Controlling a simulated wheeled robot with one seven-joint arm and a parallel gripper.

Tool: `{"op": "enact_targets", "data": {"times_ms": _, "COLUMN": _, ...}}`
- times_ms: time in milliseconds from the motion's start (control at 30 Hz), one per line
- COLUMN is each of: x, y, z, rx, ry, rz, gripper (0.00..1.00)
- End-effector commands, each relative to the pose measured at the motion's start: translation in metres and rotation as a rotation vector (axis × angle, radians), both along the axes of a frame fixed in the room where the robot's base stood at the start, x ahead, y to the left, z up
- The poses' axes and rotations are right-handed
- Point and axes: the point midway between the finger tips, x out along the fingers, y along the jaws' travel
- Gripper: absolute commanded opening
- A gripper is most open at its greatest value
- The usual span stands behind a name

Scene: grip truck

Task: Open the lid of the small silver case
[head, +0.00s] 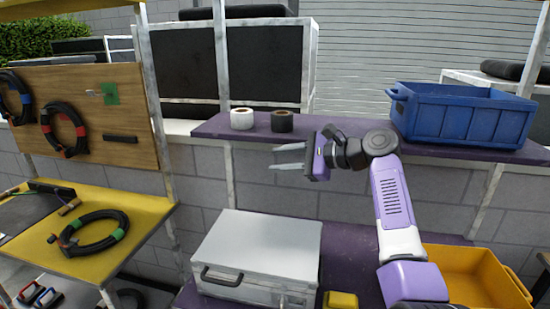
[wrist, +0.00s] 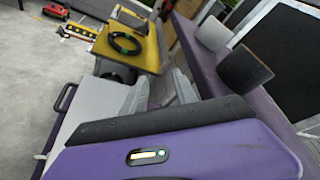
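The silver case (head: 256,254) lies on the lower purple shelf with its lid down and its black handle (head: 222,276) on the front side. In the wrist view part of the case (wrist: 84,110) shows at the left, with the handle at its edge. My gripper (head: 275,158) is held in the air above and behind the case, below the upper shelf's level of tape rolls. Its fingers point left, are spread apart and hold nothing. My gripper body hides part of the case in the wrist view.
White tape (head: 242,118) and black tape (head: 282,121) stand on the upper purple shelf (head: 340,142) with a blue crate (head: 460,116). A yellow bin (head: 470,278) and a small yellow object (head: 340,300) are right of the case. A yellow table (head: 140,216) holds a coiled cable (head: 93,232).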

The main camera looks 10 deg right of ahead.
Motion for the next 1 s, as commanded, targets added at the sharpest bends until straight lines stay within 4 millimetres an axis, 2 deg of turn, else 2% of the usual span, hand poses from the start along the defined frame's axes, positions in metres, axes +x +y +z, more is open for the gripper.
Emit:
{"op": "enact_targets", "data": {"times_ms": 500, "x": -0.008, "y": -0.029, "z": 0.014, "rx": 0.001, "ry": 0.0, "rz": -0.002, "gripper": 0.34}}
{"op": "enact_targets", "data": {"times_ms": 1000, "x": -0.01, "y": -0.032, "z": 0.015, "rx": 0.001, "ry": 0.001, "rz": 0.0, "gripper": 0.34}}
